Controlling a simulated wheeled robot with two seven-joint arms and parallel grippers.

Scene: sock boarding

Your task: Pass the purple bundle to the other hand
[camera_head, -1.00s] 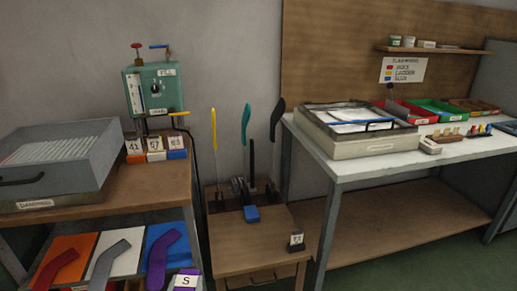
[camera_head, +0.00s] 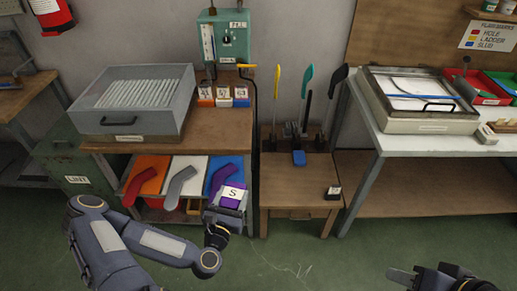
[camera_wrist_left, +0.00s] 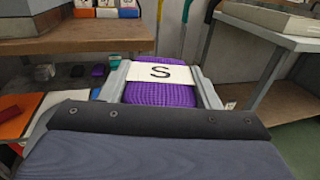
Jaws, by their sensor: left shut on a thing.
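The purple bundle (camera_head: 231,203) carries a white band marked S. My left gripper (camera_head: 225,213) is shut on it in front of the low sock shelf. In the left wrist view the bundle (camera_wrist_left: 160,95) sits between the two grey fingers of the left gripper (camera_wrist_left: 162,88), one on each side. The band faces the camera, and the bundle's lower part is hidden by the gripper body. My right gripper (camera_head: 432,277) is low at the right, apart from the bundle and partly cut off by the bottom edge. Its finger opening is unclear.
Red, grey and purple socks lie on orange, white and blue boards (camera_head: 148,178) behind the bundle. A grey bin (camera_head: 135,122) stands on the bench above. A small wooden table (camera_head: 300,180) with upright coloured forms is to the right. The floor (camera_head: 310,262) between my arms is clear.

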